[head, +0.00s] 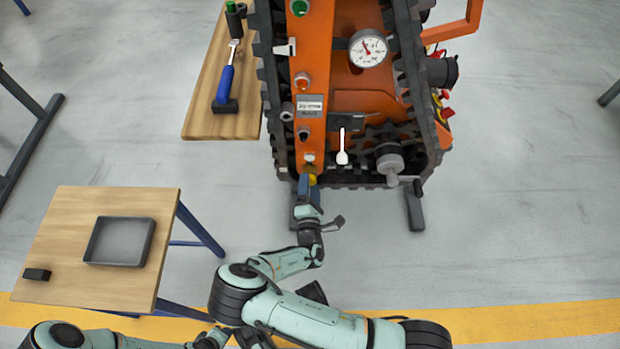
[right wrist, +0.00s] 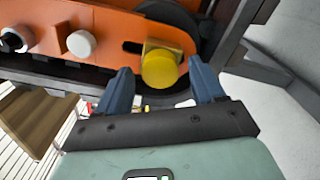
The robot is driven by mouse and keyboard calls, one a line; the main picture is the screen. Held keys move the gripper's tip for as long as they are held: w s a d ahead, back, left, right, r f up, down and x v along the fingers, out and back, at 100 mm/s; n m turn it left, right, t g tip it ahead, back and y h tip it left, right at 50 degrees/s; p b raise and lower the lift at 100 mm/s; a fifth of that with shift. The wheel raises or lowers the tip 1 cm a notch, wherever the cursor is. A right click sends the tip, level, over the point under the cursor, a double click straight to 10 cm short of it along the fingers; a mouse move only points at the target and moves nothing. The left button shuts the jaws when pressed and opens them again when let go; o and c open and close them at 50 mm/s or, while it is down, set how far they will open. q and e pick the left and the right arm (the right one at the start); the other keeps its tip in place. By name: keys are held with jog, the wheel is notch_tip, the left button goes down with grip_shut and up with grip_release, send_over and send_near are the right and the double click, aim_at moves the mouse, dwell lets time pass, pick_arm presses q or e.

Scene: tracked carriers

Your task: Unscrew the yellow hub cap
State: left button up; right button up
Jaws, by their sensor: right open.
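The yellow hub cap (right wrist: 160,69) is a round knob on the lower end of the orange tracked carrier (right wrist: 115,25). In the head view the cap (head: 312,179) shows only as a small yellow patch beside my fingers. My right gripper (right wrist: 160,72) is open, with one blue finger on each side of the cap. Gaps show between the fingers and the cap in the right wrist view. In the head view my right gripper (head: 308,188) is at the carrier's near left corner. My left arm shows at the bottom left, but its fingers do not.
A wooden table (head: 70,250) with a grey tray (head: 119,241) stands at left. A wooden bench (head: 200,110) with a blue-handled tool (head: 225,85) stands beside the carrier's track. Dark supports (head: 415,208) stick out below the carrier. The floor at right is clear.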

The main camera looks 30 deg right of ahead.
jog(key=m+p, duration=0.2)
jog(key=m, duration=2.1)
jog(key=c, duration=0.8)
jog(key=n, duration=0.9)
jog(key=shift+n, duration=0.4)
jog(key=shift+c, duration=0.2)
